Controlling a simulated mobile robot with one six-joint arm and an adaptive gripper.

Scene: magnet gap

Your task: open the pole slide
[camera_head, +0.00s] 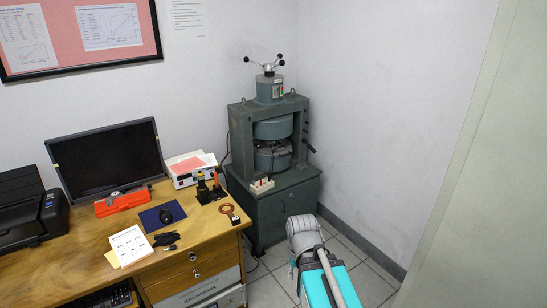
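A dark green magnet frame (240,135) stands in the corner on a green cabinet (285,207). A round upper pole block (273,128) and a round lower block (272,160) sit inside it, with a narrow dark gap between them. A spoked handwheel (268,67) with dark knobs tops the short column. Dark levers or fittings (308,142) stick out on the frame's right side; their detail is too small to tell. I cannot tell which part is the pole slide. My teal and grey arm rises in front of the cabinet; my gripper is not visible.
A wooden desk (215,238) at left holds a monitor (107,160), a white instrument box (191,170), a red tool (121,202) and a copper-coloured ring (229,210). A socket strip (261,186) sits at the frame's foot. Walls close off back and right; some tiled floor (350,258) is free.

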